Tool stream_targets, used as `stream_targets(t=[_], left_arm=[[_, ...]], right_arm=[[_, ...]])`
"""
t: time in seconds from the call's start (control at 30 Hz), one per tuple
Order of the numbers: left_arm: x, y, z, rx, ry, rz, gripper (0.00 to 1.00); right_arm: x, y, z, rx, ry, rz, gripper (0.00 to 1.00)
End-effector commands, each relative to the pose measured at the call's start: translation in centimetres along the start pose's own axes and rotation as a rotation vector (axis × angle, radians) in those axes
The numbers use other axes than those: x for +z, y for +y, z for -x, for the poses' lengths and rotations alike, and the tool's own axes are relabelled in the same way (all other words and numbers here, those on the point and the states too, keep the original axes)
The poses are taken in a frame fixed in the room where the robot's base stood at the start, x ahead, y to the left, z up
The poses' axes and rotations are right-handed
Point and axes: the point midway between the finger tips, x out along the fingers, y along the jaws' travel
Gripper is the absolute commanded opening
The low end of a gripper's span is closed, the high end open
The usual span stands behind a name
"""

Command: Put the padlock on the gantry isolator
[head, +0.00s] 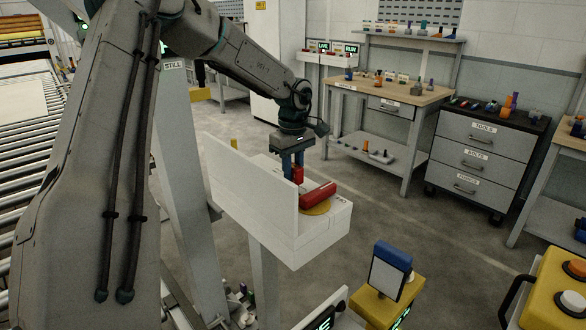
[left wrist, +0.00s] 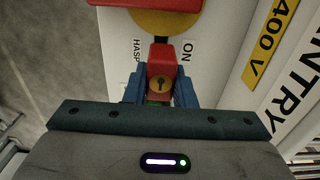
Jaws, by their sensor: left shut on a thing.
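The red padlock (head: 298,175) is between the blue fingers of my left gripper (head: 293,172). In the left wrist view, the padlock (left wrist: 161,69) shows a brass keyhole face, and the gripper (left wrist: 160,92) is shut on it. The gantry isolator is a white box (head: 318,238) with a red handle (head: 318,193) on a yellow disc (head: 318,209). The padlock is right beside the disc, between the words HASP and ON. My right gripper is not in view.
A tall white panel (head: 245,185) rises along the left side of the isolator box. A yellow pedestal with a blue-topped screen (head: 388,272) stands in front at the right. A workbench (head: 390,92) and drawer cabinet (head: 480,155) stand behind, with open floor between.

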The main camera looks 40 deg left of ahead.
Motion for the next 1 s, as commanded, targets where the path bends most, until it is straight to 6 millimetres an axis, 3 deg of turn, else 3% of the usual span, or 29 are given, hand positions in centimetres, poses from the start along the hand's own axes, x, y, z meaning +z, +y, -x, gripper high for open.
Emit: stream_targets(t=[1.0], left_arm=[[0.0, 0.0, -2.7, 0.000, 0.000, 0.000, 0.00]], right_arm=[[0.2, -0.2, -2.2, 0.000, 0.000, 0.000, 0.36]])
